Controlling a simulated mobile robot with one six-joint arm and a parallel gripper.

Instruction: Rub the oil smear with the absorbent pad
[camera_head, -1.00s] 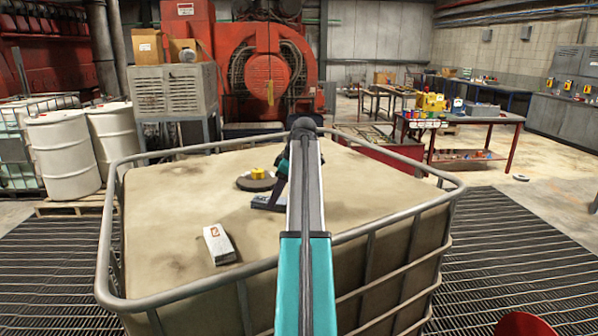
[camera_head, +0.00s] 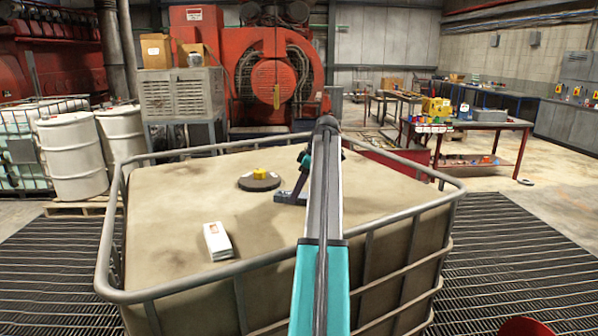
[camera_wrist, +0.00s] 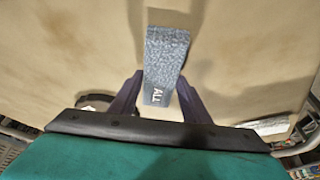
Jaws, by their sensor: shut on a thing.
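The absorbent pad (camera_wrist: 166,58) is a grey-blue, fibrous strip with pale lettering at its near end. My gripper (camera_wrist: 160,88) is shut on it, with dark fingers on both sides. In the head view the pad (camera_head: 290,198) shows low over the beige tank top (camera_head: 190,195), partly hidden by my arm. I cannot tell whether it touches the surface. Brownish smudges mark the tank top, a broad one at the left (camera_head: 165,250). Which one is the oil smear is not clear.
A dark round lid with a yellow centre (camera_head: 259,180) is left of the pad. A white packet (camera_head: 217,241) lies nearer the front. A grey tubular rail (camera_head: 180,287) surrounds the tank top. White drums (camera_head: 72,158) stand at left, and a red workbench (camera_head: 468,125) at back right.

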